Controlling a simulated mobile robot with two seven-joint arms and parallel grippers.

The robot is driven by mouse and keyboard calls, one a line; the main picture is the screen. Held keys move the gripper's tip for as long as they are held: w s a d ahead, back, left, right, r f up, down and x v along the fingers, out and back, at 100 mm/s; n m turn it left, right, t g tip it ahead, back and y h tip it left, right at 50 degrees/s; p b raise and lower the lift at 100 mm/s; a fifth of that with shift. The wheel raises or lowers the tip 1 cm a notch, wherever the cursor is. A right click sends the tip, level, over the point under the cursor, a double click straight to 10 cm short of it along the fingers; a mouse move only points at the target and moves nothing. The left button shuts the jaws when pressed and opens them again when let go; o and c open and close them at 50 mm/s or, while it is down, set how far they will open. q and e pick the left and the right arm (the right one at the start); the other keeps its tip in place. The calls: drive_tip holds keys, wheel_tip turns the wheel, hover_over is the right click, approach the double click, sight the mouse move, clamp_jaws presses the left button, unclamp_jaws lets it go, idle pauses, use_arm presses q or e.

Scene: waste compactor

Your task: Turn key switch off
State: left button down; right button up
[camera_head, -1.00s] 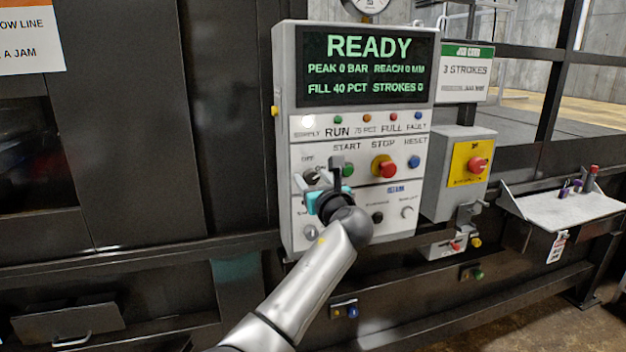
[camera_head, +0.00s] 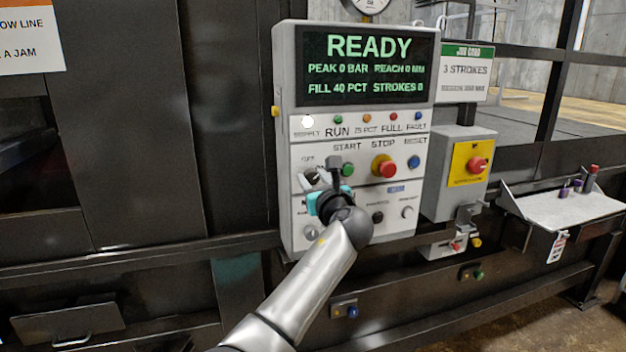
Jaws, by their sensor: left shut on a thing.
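The control panel (camera_head: 285,150) is a grey box on the dark machine. Its screen (camera_head: 366,65) reads READY, with fill 40 PCT and strokes 0. The key switch (camera_head: 311,176) sits at the panel's left, below the OFF label, partly hidden by my gripper. My left gripper (camera_head: 323,180) reaches up from below and is shut at the key switch; the exact contact is hidden by its own fingers. The supply lamp (camera_head: 307,122) shows bright white. My right gripper is not in view.
Close to the gripper are the green start button (camera_head: 347,170), red stop button (camera_head: 388,169) and blue reset button (camera_head: 414,162). A shelf (camera_head: 560,207) juts out farther right.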

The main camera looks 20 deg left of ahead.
use_arm(q)
drive_tip(key=shift+n, duration=1)
drive_tip(key=n+b, duration=0.1)
drive_tip(key=n, duration=0.1)
drive_tip(key=shift+f+n, duration=0.1)
drive_tip(key=shift+n, duration=0.3)
drive_tip(key=n+b, duration=0.1)
drive_tip(key=n, duration=0.2)
drive_tip(key=shift+n+b, duration=1)
drive_tip(key=shift+n, duration=0.7)
drive_tip(key=shift+c, duration=2.2)
unclamp_jaws()
